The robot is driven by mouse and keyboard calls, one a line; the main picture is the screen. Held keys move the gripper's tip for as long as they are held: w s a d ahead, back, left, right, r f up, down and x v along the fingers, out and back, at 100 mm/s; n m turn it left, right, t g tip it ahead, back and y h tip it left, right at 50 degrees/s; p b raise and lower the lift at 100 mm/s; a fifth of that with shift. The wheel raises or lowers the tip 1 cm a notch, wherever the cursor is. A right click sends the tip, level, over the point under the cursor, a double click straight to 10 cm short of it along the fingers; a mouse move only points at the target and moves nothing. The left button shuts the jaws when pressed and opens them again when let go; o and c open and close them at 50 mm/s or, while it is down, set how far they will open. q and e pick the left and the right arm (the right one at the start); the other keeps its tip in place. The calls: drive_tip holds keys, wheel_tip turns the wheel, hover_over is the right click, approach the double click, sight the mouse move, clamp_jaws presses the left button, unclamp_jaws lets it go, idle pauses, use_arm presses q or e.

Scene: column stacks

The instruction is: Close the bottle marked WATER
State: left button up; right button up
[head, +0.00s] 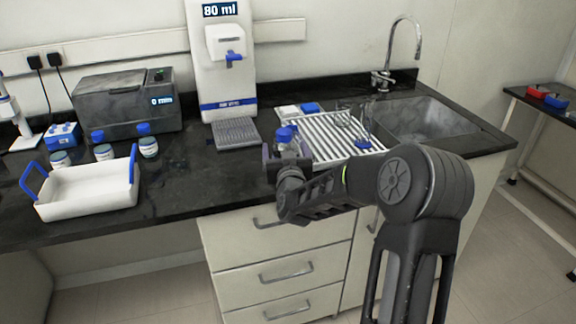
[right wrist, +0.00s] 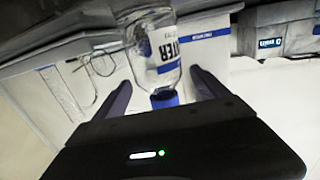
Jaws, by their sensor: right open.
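The clear bottle marked WATER (right wrist: 150,55) shows in the right wrist view, upside down in the picture, with part of its lettering readable. A blue cap (right wrist: 165,98) is at its neck; I cannot tell whether it is tight. In the head view the bottle (head: 290,149) stands near the counter's front edge, with blue (head: 284,134) at its top, partly hidden by my gripper. My right gripper (head: 286,160) is open, its two fingers (right wrist: 160,88) on either side of the bottle's neck area, with gaps showing. My left gripper is out of view.
A white drainer rack (head: 335,136) and the sink (head: 425,118) are to the right. The dispenser (head: 224,80) reading 80 ml stands behind. A white tray with blue handles (head: 88,190) and several blue-capped jars (head: 148,147) are at left. The counter between is clear.

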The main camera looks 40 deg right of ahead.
drive_tip(key=b+v, duration=0.1)
drive_tip(key=v, duration=0.9)
drive_tip(key=shift+s, duration=0.15)
idle(0.4)
drive_tip(key=s+a+f+g+y, duration=0.2)
drive_tip(key=a+f+g+y, duration=0.15)
drive_tip(key=a+f, duration=0.65)
drive_tip(key=s+a+f+g+y, duration=0.15)
drive_tip(key=a+f+y, duration=0.45)
drive_tip(key=f, duration=0.8)
drive_tip(key=s+a+f+n+g+y, duration=0.2)
drive_tip(key=s+a+f+g, duration=0.2)
drive_tip(key=s+a+f, duration=0.5)
drive_tip(key=s+a+f+n+g+y, duration=0.1)
drive_tip(key=s+a+f+n+g, duration=0.1)
drive_tip(key=s+a+f+g, duration=0.3)
drive_tip(key=s+a+f, duration=0.4)
drive_tip(key=s+a, duration=0.1)
drive_tip(key=s, duration=0.4)
drive_tip(key=shift+a+y+p, duration=0.35)
drive_tip(key=shift+a+p, duration=0.05)
